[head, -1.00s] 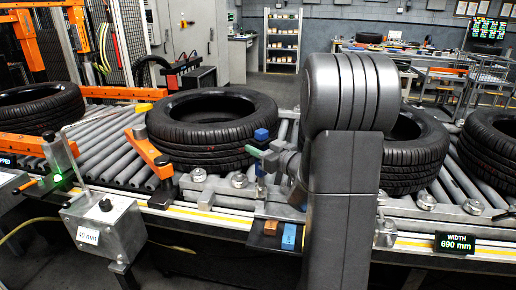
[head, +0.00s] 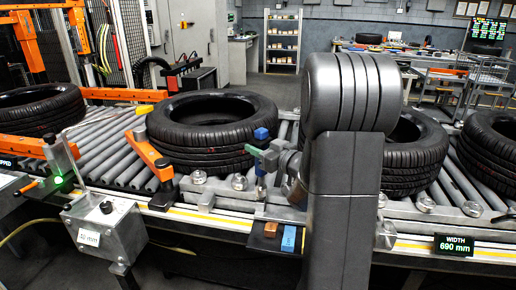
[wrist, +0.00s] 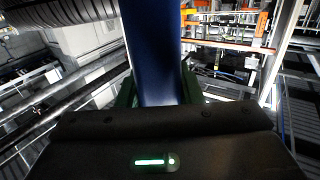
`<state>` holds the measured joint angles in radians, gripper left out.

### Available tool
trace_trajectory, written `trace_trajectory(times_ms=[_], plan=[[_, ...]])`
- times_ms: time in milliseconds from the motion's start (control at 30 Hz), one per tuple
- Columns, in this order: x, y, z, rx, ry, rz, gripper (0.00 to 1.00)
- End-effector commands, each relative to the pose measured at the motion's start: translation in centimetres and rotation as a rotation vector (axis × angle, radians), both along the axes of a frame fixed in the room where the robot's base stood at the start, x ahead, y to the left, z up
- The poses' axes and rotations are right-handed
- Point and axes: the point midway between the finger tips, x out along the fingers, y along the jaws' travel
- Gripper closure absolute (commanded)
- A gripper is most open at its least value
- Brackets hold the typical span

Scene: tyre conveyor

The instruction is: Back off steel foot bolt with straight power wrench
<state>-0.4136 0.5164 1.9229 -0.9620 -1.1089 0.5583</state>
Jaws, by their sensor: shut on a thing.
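My gripper (head: 262,156) has green fingers and is shut on a blue upright tool, apparently the straight power wrench (head: 261,134). The tool shows above and below the fingers, in front of the middle-left tyre (head: 211,122). In the wrist view the blue body (wrist: 152,60) stands between the green fingers. Round steel bolt heads sit along the near conveyor rail, one at left (head: 199,177) and another (head: 239,182) just left of and below the tool. I cannot tell which is the foot bolt. The tool's lower end is unclear, and no contact with a bolt can be made out.
An orange guide arm (head: 152,157) stands beside the tyre. A grey box with a knob (head: 106,219) is at front left. A brown block (head: 270,229) and a blue block (head: 289,238) lie below the gripper. My arm hides part of the right tyre (head: 415,150).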

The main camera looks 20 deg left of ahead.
Motion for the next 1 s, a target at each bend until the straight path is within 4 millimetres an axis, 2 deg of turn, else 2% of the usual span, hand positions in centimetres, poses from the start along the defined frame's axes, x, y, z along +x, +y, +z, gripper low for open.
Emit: trace_trajectory(times_ms=[100,1000], plan=[[0.0,0.0,1.2,0.004,-0.004,0.0,0.95],[0.0,0.0,5.9,0.005,-0.006,0.0,0.95]])
